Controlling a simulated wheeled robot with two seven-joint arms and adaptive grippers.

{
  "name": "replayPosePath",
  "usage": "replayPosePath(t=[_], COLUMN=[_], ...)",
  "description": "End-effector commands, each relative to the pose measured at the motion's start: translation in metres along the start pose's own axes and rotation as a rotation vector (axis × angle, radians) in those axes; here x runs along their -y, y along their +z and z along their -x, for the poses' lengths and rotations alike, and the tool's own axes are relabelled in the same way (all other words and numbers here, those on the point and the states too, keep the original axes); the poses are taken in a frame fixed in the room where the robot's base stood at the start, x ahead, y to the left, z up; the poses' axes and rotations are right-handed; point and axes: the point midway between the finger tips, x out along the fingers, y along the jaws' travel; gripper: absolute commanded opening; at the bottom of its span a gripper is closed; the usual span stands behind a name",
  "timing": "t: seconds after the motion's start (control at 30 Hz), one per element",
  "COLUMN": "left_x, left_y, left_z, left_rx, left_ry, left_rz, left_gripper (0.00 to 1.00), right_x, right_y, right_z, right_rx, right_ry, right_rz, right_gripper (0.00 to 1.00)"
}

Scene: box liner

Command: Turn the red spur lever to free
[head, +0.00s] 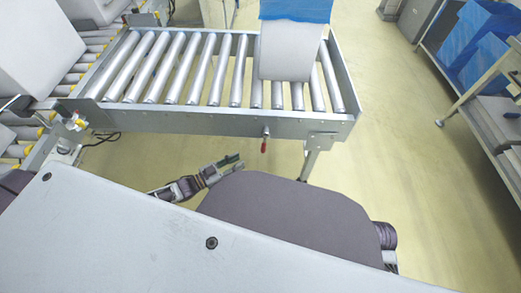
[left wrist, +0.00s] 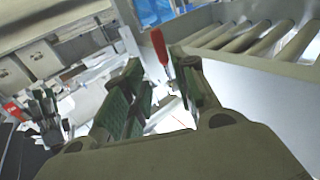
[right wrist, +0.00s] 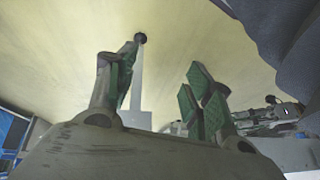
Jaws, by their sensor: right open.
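The red spur lever (head: 264,146) hangs at the front side of the roller conveyor, below its frame. In the left wrist view, its red handle (left wrist: 159,46) stands beyond the fingertips, roughly in line with the gap between them. My left gripper (head: 226,167) is open and empty, below and left of the lever in the head view. It does not appear to touch the lever. My right gripper (right wrist: 163,82) is open with nothing between its fingers; it is hidden in the head view.
The roller conveyor (head: 230,122) carries a grey box (head: 287,50) with a blue liner. A larger box (head: 38,45) stands at the left. Shelving (head: 465,95) with blue material is at the right. Yellowish floor (head: 410,150) lies open between them.

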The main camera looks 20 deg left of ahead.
Motion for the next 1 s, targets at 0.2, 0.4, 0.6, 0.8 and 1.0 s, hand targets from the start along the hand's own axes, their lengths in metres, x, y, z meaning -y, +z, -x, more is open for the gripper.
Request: replayPosePath(t=[0.2, 0.4, 0.6, 0.8, 1.0], left_x=[0.001, 0.000, 0.000, 0.001, 0.000], left_y=[0.001, 0.001, 0.001, 0.001, 0.001], left_z=[-0.026, -0.050, -0.072, -0.094, -0.111], left_rx=[-0.002, -0.002, -0.002, -0.002, 0.000], left_ry=[0.000, 0.000, 0.000, 0.000, 0.000], left_rz=[-0.002, -0.002, -0.001, -0.002, -0.001], left_gripper=[0.28, 0.28, 0.28, 0.28, 0.28], right_x=[0.001, 0.001, 0.002, 0.004, 0.003], right_y=[0.003, 0.008, 0.013, 0.021, 0.026], right_z=[-0.015, -0.031, -0.046, -0.059, -0.070], right_rx=[-0.031, -0.057, -0.084, -0.106, -0.127], right_ry=[-0.014, -0.029, -0.041, -0.056, -0.062], right_rz=[-0.009, -0.021, -0.034, -0.050, -0.062], right_gripper=[0.52, 0.52, 0.52, 0.52, 0.52])
